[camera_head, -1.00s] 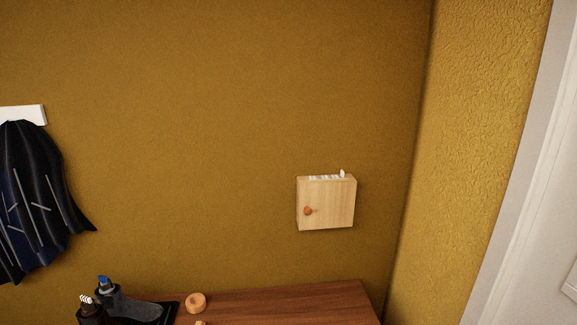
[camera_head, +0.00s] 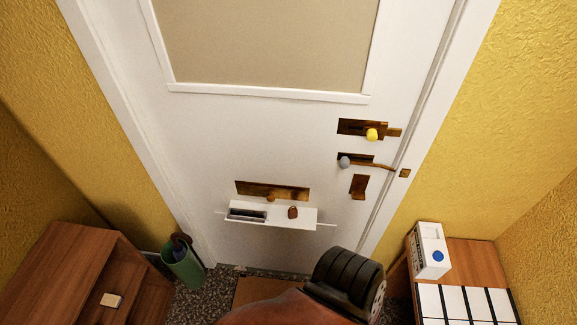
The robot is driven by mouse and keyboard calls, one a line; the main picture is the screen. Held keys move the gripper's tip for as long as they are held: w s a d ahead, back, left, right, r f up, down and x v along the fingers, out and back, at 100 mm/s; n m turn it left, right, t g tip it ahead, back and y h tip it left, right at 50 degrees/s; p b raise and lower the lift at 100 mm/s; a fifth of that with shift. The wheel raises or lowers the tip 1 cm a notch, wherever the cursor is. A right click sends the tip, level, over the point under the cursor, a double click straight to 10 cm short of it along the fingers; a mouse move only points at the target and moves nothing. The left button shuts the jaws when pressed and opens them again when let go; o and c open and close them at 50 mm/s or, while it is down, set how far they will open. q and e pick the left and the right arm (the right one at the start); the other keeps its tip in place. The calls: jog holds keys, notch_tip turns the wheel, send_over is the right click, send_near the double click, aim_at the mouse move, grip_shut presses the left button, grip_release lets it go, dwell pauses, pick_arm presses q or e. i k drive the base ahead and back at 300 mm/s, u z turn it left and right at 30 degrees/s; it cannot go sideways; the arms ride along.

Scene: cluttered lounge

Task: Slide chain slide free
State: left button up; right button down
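The white door (camera_head: 200,130) stands shut in front of me in the head view. On its right side a brown plate with a grey knob (camera_head: 344,162) has a thin brown bar or chain (camera_head: 380,167) running right to a small square brown fitting (camera_head: 404,173) at the door's edge. This looks like the chain slide; the knob sits at the left end of its plate. Above it is a brown bolt with a yellow knob (camera_head: 371,134). Below it is a small brown plate (camera_head: 358,186). Neither of my grippers is in view.
A white shelf (camera_head: 280,223) holds small items under a brown slot plate (camera_head: 285,191). Wooden furniture (camera_head: 60,250) and a green umbrella holder (camera_head: 182,262) stand left. A wooden cabinet (camera_head: 470,255) bears a white box (camera_head: 428,250). A dark ribbed shape, unclear what, fills the bottom middle.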

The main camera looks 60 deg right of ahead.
aim_at(344, 160)
jog(key=z, duration=1.65)
